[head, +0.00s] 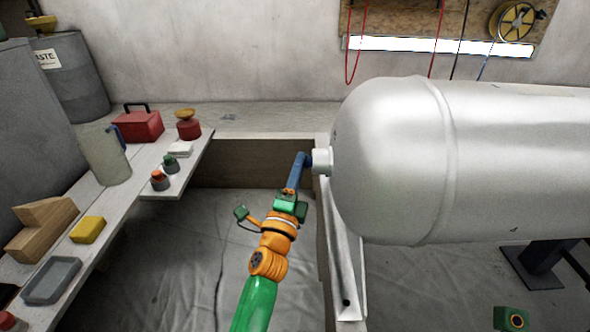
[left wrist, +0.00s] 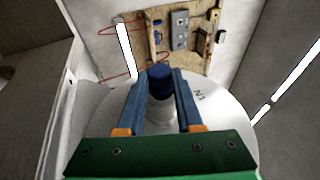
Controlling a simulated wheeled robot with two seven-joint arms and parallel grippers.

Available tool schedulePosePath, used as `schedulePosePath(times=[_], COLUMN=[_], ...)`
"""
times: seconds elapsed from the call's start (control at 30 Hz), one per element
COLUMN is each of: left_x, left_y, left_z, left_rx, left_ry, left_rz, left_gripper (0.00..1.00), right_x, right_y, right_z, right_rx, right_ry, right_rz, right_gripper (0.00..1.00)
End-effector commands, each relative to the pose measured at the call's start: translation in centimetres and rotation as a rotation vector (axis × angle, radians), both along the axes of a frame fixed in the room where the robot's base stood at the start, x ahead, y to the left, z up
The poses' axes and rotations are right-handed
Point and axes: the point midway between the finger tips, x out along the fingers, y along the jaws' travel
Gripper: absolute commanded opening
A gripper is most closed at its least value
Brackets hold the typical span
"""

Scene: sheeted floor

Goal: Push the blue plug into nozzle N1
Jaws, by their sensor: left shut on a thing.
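My left gripper (head: 303,160) is shut on the blue plug (head: 309,159), holding it at the mouth of a short pale nozzle (head: 322,161) on the rounded end of the silver tank (head: 390,165). In the left wrist view the dark blue plug (left wrist: 160,76) sits between the two blue fingers (left wrist: 160,84), with the pale nozzle (left wrist: 160,118) lined up beyond it. The label N1 (left wrist: 199,94) is printed on the tank beside this nozzle. The fingers hide much of the joint, so I cannot tell how deep the plug sits. My right gripper does not show.
A bench (head: 95,210) on the left carries a pitcher (head: 105,155), a red toolbox (head: 138,124), a yellow sponge-like block (head: 87,229), a grey tray (head: 51,280) and wooden blocks (head: 42,225). A pegboard (head: 460,25) with hanging cables is behind. The sheeted floor (head: 185,265) between is open.

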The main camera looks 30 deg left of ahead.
Motion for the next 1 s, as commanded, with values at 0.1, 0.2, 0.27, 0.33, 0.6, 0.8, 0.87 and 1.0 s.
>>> schedulePosePath(times=[0.1,0.2,0.27,0.33,0.6,0.8,0.87,1.0], left_x=[0.1,0.2,0.3,0.3,0.3,0.3,0.2,-0.8], left_y=[-0.3,-0.5,-0.6,-0.6,-0.6,-0.5,-0.3,1.7], left_z=[0.0,0.0,0.0,0.0,0.0,0.0,0.1,0.4], left_rx=[0.000,0.001,0.001,0.001,0.001,0.001,0.002,0.006], left_ry=[-0.001,0.000,0.000,0.000,0.000,0.000,0.000,0.002], left_rz=[0.000,0.000,0.000,0.000,0.000,0.000,0.001,0.002], left_gripper=[0.00,0.00,0.00,0.00,0.70,0.70,0.70,0.70], right_x=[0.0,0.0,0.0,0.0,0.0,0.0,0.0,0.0], right_y=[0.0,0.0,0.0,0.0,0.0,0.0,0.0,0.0], right_z=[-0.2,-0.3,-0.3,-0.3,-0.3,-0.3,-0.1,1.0], right_rx=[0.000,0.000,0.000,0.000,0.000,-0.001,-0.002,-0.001], right_ry=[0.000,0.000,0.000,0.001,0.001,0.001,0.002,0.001], right_rz=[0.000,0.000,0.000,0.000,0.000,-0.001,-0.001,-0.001], right_gripper=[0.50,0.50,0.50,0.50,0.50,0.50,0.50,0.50])
